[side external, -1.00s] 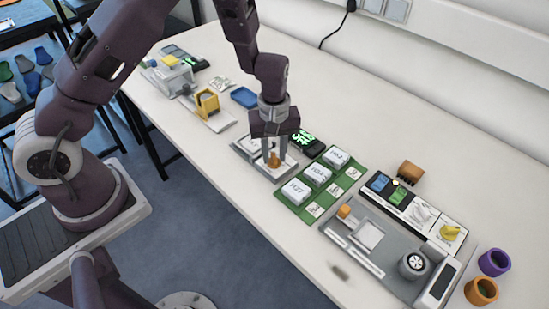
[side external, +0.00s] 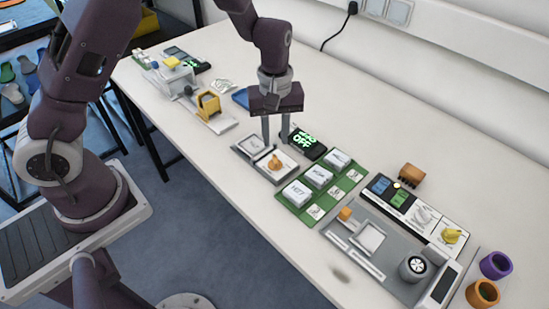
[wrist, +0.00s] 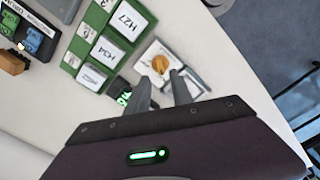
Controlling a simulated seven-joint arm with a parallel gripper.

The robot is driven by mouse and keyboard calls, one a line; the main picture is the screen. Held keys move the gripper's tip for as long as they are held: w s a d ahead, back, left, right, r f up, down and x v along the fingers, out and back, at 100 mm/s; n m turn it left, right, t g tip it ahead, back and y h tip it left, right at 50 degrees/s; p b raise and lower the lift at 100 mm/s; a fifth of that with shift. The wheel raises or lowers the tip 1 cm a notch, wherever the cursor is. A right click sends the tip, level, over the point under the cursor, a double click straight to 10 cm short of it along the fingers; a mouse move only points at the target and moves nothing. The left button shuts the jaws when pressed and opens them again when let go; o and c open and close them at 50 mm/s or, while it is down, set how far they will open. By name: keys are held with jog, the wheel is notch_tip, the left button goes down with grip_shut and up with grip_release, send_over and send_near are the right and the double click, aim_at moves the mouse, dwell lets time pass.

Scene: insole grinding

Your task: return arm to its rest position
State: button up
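My gripper (side external: 276,138) hangs above the work table, over a small grey tray (side external: 243,150) that holds an orange knob (side external: 275,163) on a white plate. Its two fingers are apart with nothing between them. In the wrist view my gripper (wrist: 163,85) also shows its fingers spread and empty, with the orange knob (wrist: 160,65) just beyond the fingertips, clear of them. My arm reaches over the table from the left.
A green mat (side external: 328,196) with several white labelled blocks lies right of the tray. A black device (side external: 309,146) with a green display stands behind. A grey grinding station (side external: 400,274), orange cup (side external: 482,293) and purple cup (side external: 495,265) are at right. A yellow holder (side external: 208,103) is at left.

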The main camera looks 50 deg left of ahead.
jog(key=s+d+r+m+t+h, duration=0.1)
jog(key=s+r+m, duration=0.15)
jog(key=r, duration=0.55)
jog(key=s+r+m+t+h, duration=0.1)
jog(key=s+r+m, duration=0.1)
jog(key=s+r, duration=0.35)
jog(key=s+a+r+m+t+y, duration=0.1)
jog(key=s+r+m, duration=0.2)
jog(key=s, duration=0.4)
jog(key=s+a+r+m+t+y, duration=0.1)
jog(key=s+r+m+t, duration=0.1)
jog(key=s+r, duration=0.4)
jog(key=shift+s+a+m+t, duration=0.35)
jog(key=shift+s+m, duration=0.4)
jog(key=shift+s, duration=0.5)
